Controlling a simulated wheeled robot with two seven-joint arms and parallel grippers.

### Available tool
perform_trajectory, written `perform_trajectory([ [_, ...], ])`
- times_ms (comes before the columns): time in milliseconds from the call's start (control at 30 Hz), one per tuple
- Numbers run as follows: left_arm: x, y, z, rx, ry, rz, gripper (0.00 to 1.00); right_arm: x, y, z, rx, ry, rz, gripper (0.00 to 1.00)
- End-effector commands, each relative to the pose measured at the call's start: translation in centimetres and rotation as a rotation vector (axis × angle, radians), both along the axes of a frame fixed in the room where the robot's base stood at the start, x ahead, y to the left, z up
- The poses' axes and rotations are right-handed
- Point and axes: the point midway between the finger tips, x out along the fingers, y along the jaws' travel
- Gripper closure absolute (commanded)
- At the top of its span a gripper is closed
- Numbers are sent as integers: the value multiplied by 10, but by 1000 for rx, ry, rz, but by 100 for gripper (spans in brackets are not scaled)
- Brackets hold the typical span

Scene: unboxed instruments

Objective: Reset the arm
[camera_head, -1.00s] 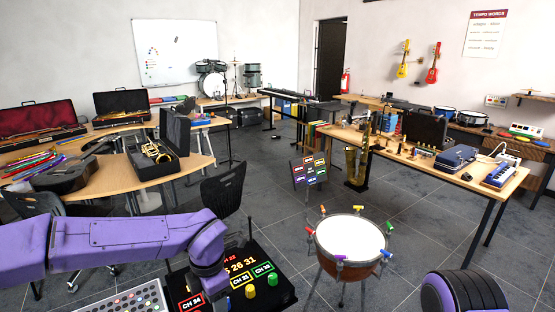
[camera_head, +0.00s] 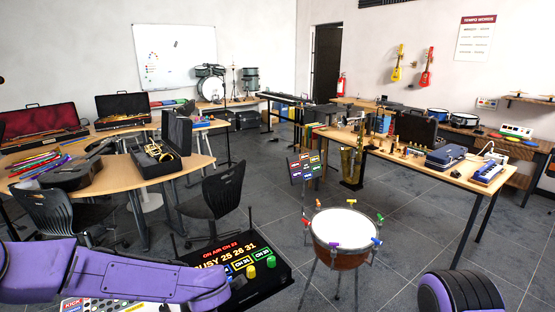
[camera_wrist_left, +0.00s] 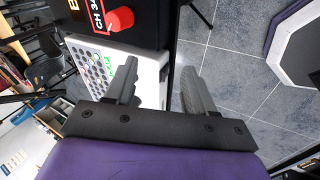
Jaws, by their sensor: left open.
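My left arm, purple, comes in from the left in the head view and ends low over a black box with a lit channel display (camera_head: 232,262). In the left wrist view my left gripper (camera_wrist_left: 160,92) is open, with its two grey fingers apart and nothing between them. Beyond the fingers are a white panel with round buttons (camera_wrist_left: 112,72) and a red knob (camera_wrist_left: 121,19) on the black box. The left fingers do not show in the head view. Part of my purple right arm shows at the lower right, but my right gripper is not visible.
A timpani with a white head (camera_head: 343,229) stands right of the black box. Tables with instrument cases (camera_head: 165,160) are at left, and a long table (camera_head: 395,156) is at right.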

Motion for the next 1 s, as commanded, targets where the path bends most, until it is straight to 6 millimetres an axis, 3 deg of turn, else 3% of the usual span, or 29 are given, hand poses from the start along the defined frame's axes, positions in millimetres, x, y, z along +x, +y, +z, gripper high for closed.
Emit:
perform_trajectory([
  [167,-37,20,-78,207,-11,-281,46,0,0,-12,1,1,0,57],
  [267,-79,32,-133,311,26,-524,46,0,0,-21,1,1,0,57],
  [400,-173,54,-207,382,161,-925,46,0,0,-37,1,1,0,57],
  [500,-239,77,-236,388,288,-1140,46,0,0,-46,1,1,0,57],
  [600,-283,100,-249,398,400,-1247,46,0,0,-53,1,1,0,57],
  [700,-303,114,-258,413,467,-1278,46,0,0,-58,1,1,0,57],
  [1000,-307,113,-259,405,474,-1281,46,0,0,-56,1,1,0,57],
])
